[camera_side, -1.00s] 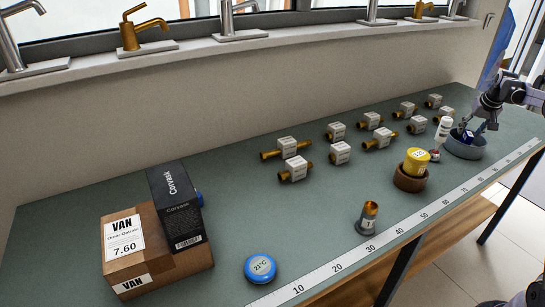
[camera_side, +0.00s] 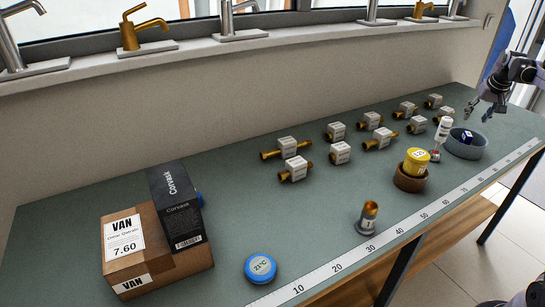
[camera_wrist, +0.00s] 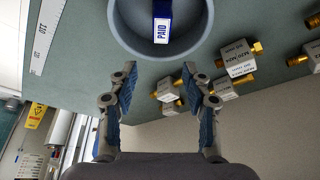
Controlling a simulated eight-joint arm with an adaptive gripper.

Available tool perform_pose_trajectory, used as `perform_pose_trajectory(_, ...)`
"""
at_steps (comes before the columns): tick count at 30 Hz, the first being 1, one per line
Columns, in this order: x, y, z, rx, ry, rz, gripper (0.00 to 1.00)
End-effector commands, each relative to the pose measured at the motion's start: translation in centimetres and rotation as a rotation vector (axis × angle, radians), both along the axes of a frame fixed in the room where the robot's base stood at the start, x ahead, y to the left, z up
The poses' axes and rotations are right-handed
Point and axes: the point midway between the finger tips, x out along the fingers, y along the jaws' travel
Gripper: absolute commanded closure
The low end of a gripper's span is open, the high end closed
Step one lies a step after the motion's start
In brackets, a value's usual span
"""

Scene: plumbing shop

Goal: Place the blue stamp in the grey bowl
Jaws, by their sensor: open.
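The blue stamp (camera_side: 467,137) with a white "PAID" label lies inside the grey bowl (camera_side: 479,152) at the right end of the bench. In the wrist view the stamp (camera_wrist: 162,22) is in the bowl (camera_wrist: 122,38), near the top edge of the picture, which cuts both off. My gripper (camera_side: 477,113) is open and empty, above the bowl and apart from it.
A white bottle (camera_side: 442,130) and a yellow item (camera_side: 416,160) in a brown bowl (camera_side: 410,181) stand left of the grey bowl. Several brass valves with white tags (camera_side: 340,152) line the back. A ruler strip (camera_side: 415,217) runs along the front. Boxes (camera_side: 125,245) stand far left.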

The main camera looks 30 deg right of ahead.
Motion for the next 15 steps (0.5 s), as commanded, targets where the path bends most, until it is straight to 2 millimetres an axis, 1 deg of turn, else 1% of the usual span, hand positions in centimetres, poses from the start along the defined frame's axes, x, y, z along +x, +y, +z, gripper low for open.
perform_pose_trajectory(1, 0.0, 0.0, 0.5, 0.0, 0.0, 0.0, 0.51)
perform_pose_trajectory(4, 0.0, 0.0, 1.1, 0.0, 0.0, 0.0, 0.51)
perform_pose_trajectory(11, 0.0, 0.0, 1.3, 0.0, 0.0, 0.0, 0.51)
perform_pose_trajectory(13, 0.1, 0.3, 1.4, -0.001, -0.001, 0.003, 0.51)
perform_pose_trajectory(15, 0.6, 1.1, 1.8, -0.002, -0.002, 0.014, 0.51)
